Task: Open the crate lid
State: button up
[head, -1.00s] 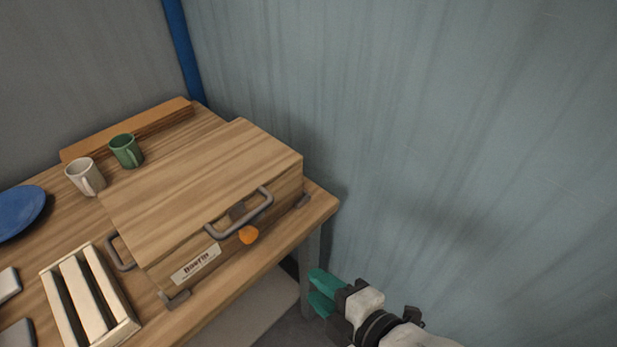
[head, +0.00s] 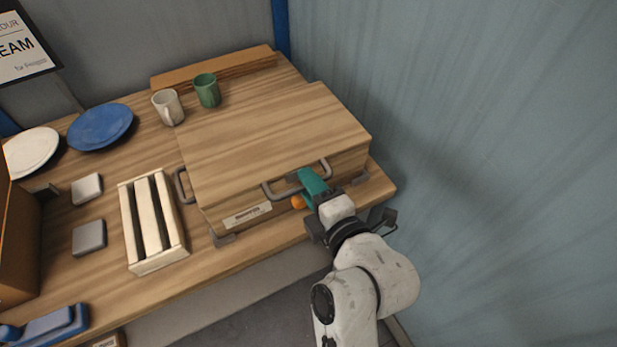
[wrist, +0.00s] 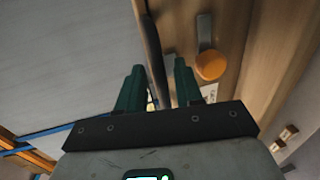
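The wooden crate (head: 345,165) stands on the table with its flat lid (head: 265,135) down. A grey bar handle (head: 276,194) is on its front, and an orange knob (head: 298,202) sits just below. My gripper (head: 311,183) is at the crate's front, its green fingers over the right part of the handle. In the wrist view my gripper (wrist: 158,80) has its fingers apart, with the dark handle bar (wrist: 152,50) running between them. The orange knob (wrist: 211,66) shows right of the fingers. Whether the fingers touch the bar is unclear.
A slatted wooden rack (head: 152,222) stands left of the crate. A white mug (head: 168,107) and a green mug (head: 207,90) stand behind it. A blue plate (head: 100,127) and white plate (head: 32,152) lie further left. A wall is close on the right.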

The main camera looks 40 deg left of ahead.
jog(key=shift+w+a+f, duration=0.2)
jog(key=shift+w+a, duration=0.05)
jog(key=shift+a, duration=0.35)
jog(key=shift+c, duration=0.3)
grip_shut()
